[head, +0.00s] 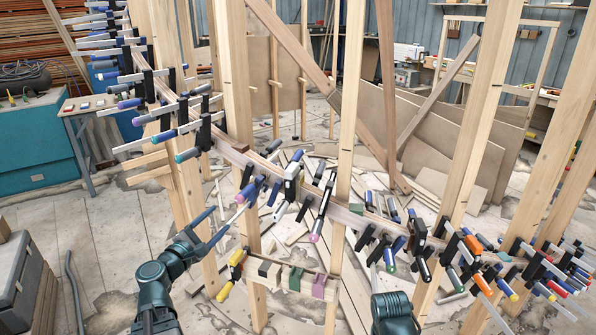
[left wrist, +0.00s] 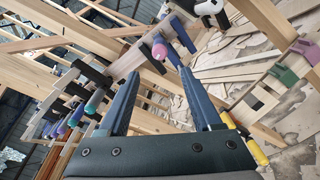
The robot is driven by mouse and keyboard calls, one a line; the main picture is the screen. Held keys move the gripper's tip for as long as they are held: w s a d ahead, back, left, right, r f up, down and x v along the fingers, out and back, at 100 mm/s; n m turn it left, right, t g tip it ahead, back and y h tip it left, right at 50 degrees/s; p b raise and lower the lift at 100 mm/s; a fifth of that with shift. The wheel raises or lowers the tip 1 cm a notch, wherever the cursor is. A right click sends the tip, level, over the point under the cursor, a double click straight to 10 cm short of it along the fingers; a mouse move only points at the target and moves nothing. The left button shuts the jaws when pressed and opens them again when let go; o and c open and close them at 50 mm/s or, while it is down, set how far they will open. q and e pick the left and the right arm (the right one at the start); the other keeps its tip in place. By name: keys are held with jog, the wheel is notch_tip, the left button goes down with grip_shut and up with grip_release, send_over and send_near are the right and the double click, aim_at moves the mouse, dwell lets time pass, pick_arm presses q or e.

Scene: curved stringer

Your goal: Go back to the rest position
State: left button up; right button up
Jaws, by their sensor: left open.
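My left gripper (head: 222,220) is open in the head view, left of the middle, in front of a wooden post. Its fingers are spread and empty in the left wrist view (left wrist: 158,78). A pink-ended clamp handle (left wrist: 159,50) and a blue one lie just beyond the fingertips there; I cannot tell how close they are. The curved wooden stringer (head: 345,214) runs across the head view and carries many clamps. One of my teal right-arm links (head: 392,312) shows at the bottom edge; the right gripper itself is not seen.
Upright posts (head: 236,75) stand around the stringer. A low rack (head: 290,266) with colored blocks and a yellow clamp (head: 234,268) is right of my left gripper. A grey toolbox (head: 22,285) stands at lower left. Floor between toolbox and posts is mostly clear, apart from a dark hose (head: 74,290).

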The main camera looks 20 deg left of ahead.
pick_arm(q)
jog(key=w+d+f+m+g+h, duration=0.1)
jog(key=d+f+m+g+h, duration=0.35)
jog(key=d, duration=0.65)
jog(key=d+f+m+g+h, duration=0.2)
jog(key=d+f+m+g, duration=0.2)
jog(key=d+f+m, duration=0.55)
jog(key=s+d+f+m+g+y, duration=0.4)
jog(key=s+d+m+g, duration=0.1)
jog(key=s+d+m, duration=0.2)
jog(key=s+d+f+m+g+y, duration=0.4)
jog(key=s+d+m+g+y, duration=0.1)
jog(key=s+d+m, duration=0.2)
jog(key=shift+s+d, duration=0.6)
jog(key=shift+d, duration=0.3)
jog(key=shift+a+y, duration=0.1)
jog(key=shift+y, duration=0.15)
